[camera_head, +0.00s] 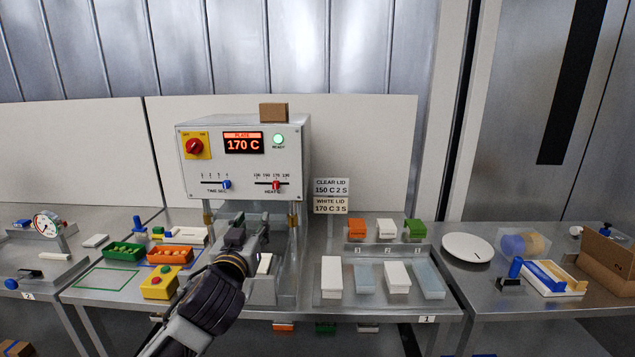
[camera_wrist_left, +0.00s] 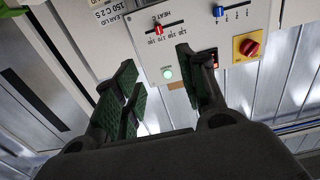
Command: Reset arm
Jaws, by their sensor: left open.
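My left gripper (camera_head: 248,232) is in front of the sealing machine (camera_head: 243,155), below its control panel. In the left wrist view the gripper (camera_wrist_left: 160,85) has its green-padded fingers apart with nothing between them. Beyond the fingers, the wrist view shows the panel (camera_wrist_left: 180,62) with its green light, sliders and red knob. The machine's display reads 170 C and its green ready light (camera_head: 278,140) is lit. My left arm partly hides the machine's lower part. My right gripper is not in view.
A white disc (camera_head: 468,247) and a cardboard box (camera_head: 607,262) lie further right.

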